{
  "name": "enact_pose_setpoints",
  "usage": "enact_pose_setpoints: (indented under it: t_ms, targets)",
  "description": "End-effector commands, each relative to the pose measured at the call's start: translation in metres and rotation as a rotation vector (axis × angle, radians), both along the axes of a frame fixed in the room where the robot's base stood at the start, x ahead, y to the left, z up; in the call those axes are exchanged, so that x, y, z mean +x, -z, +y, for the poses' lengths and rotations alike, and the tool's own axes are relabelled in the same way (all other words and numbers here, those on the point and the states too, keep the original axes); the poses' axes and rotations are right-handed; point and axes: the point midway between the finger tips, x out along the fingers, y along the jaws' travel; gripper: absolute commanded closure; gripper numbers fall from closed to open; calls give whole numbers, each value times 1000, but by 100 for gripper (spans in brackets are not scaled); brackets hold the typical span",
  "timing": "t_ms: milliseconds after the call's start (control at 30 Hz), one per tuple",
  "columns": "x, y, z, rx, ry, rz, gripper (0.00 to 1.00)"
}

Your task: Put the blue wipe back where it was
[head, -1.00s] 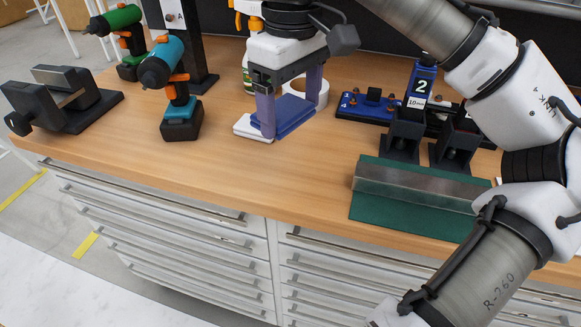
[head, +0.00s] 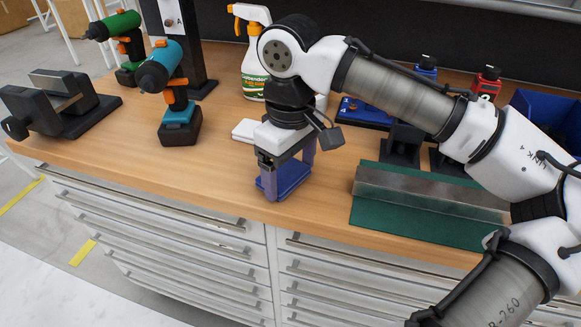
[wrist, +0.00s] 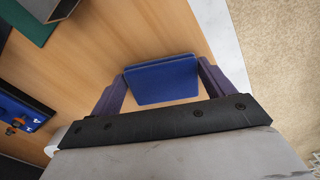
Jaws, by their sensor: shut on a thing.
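The blue wipe (head: 294,178) is a flat, folded blue pad between the fingers of my gripper (head: 288,180), near the front edge of the workbench in the head view. In the wrist view the wipe (wrist: 163,82) spans the gap between the two purple fingers of my gripper (wrist: 163,68), which is shut on it. It looks held roughly level over the wood; the frames do not show clearly whether it touches the top. A flat white pad (head: 243,131) lies behind and left of the gripper, partly hidden by it.
A teal drill (head: 165,70) and a black vise-like fixture (head: 70,105) stand to the left. A spray bottle (head: 253,70) stands behind. A green mat with a metal angle (head: 420,190) lies to the right. The front wood (head: 220,180) left of my gripper is bare.

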Motion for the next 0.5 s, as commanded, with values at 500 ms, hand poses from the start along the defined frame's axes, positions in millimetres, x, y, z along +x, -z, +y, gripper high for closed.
enact_pose_setpoints:
  t_ms: [500]
  targets:
    - [0, 2, 0, 0, 0, 0, 0]
